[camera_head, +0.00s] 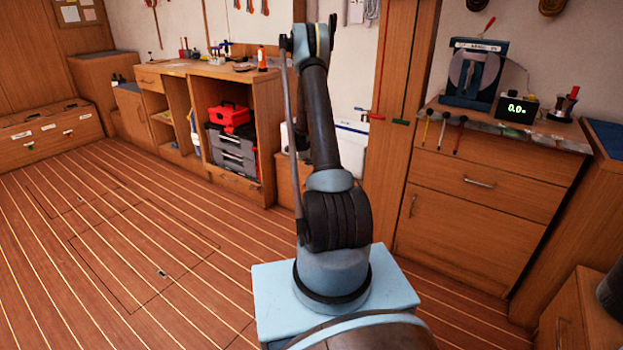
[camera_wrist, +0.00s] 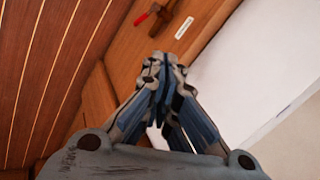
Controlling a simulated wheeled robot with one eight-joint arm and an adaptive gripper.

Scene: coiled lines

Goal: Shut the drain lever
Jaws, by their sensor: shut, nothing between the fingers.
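In the wrist view, a small red-handled lever (camera_wrist: 141,19) sits on a dark fitting on a wooden surface, near the top edge. A small white label (camera_wrist: 184,27) is beside it; its text is too small to read. I cannot tell for certain that this is the drain lever. My gripper (camera_wrist: 164,62) is shut and empty, with its tips below the lever in the picture and apart from it. In the head view, my arm hides the gripper. A red handle (camera_head: 376,117) and a green handle (camera_head: 400,122) show there on a wooden panel.
A workbench (camera_head: 262,100) with a red toolbox (camera_head: 229,117) and grey cases stands at the back. A drawer cabinet (camera_head: 470,225) at the right carries a blue machine and a display (camera_head: 515,108). The striped wooden floor (camera_head: 120,230) at the left is clear.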

